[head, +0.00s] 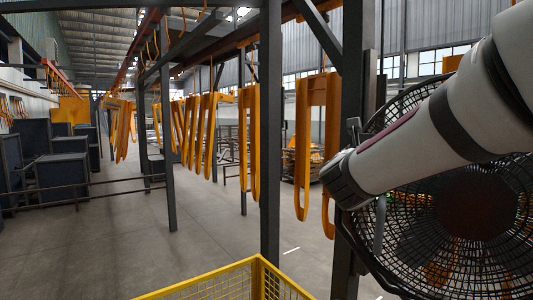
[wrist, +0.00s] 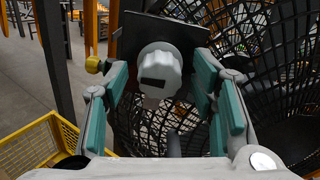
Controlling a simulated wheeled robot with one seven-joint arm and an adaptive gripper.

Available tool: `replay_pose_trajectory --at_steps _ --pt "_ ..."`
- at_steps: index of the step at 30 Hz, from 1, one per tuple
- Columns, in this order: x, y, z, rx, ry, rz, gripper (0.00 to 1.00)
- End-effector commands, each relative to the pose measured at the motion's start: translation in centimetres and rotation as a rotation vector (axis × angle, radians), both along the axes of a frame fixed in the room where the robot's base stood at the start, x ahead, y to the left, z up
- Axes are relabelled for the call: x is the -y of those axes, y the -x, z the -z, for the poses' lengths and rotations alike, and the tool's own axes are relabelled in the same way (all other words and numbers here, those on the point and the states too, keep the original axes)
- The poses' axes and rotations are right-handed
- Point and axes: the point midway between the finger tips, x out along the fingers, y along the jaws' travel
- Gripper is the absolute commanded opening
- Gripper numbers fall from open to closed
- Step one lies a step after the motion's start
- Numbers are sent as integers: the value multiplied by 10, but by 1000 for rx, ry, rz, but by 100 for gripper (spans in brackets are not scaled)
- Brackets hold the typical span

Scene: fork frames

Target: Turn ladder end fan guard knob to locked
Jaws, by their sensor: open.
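The knob (wrist: 160,72) is pale grey and lobed, with a dark rectangular mark on its face. It sits in front of a dark plate (wrist: 140,30) beside the fan guard (wrist: 222,20). My gripper (wrist: 161,80) is open, with one teal-padded finger left of the knob and one right of it. Gaps show on both sides, and I cannot tell how far its tips reach in depth. In the head view the round black mesh fan guard (head: 478,245) is at right, partly behind my arm. I cannot make out the knob there.
A yellow mesh-sided basket (head: 205,283) stands low in front; it also shows in the wrist view (wrist: 45,150). A dark post (head: 270,130) rises at the middle. Orange hanging frames (head: 303,150) line the rail.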

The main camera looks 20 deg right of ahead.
Motion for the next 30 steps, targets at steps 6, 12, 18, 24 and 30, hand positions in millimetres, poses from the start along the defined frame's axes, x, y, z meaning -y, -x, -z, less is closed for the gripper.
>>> replay_pose_trajectory --at_steps 6,12,18,24,30 --pt "0 0 0 0 0 0 18" --pt "0 0 0 1 -1 0 4" --pt "0 0 1 21 -22 1 4" --pt "0 -2 2 89 -92 1 4" --pt "0 -2 3 204 -212 0 4"
